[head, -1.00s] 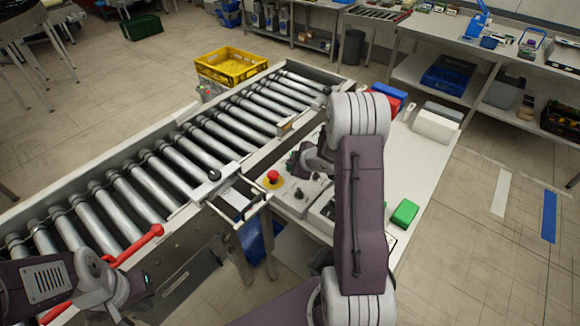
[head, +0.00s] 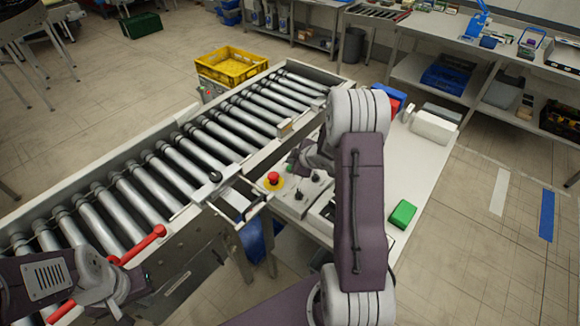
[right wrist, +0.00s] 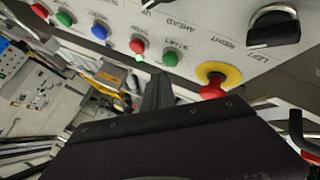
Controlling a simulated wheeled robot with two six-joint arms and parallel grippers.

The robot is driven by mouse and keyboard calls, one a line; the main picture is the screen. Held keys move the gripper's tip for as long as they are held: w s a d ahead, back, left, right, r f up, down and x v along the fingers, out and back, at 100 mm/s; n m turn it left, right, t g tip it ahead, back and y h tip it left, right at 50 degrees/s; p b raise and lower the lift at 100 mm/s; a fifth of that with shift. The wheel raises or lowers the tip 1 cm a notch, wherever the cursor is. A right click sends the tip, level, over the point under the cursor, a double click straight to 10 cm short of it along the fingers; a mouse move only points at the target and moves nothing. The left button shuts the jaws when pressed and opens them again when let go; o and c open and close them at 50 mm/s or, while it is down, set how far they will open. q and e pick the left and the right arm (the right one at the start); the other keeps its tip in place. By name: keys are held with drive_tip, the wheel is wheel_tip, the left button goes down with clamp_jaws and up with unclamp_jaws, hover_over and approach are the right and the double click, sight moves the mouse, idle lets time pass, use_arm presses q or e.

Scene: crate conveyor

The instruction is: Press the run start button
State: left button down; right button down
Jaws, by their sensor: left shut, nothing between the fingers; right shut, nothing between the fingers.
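The control box (head: 303,196) stands beside the conveyor. Its panel fills the upper right wrist view, with a row of red, green (right wrist: 65,18) and blue buttons. A second green button (right wrist: 170,57) sits between a red button (right wrist: 137,46) and the red mushroom button (right wrist: 212,87) on its yellow disc. My left gripper (head: 132,286) is shut and empty near the conveyor's front.
The roller conveyor (head: 150,165) runs diagonally, with a red bar (head: 140,246) beside my left arm. A green box (head: 402,214) lies on the white table. A yellow crate (head: 231,66) stands behind the conveyor.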

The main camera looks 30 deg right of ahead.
wheel_tip(320, 180, up, 5)
drive_tip(key=p, duration=0.4)
drive_tip(key=shift+f, duration=0.1)
idle(0.5)
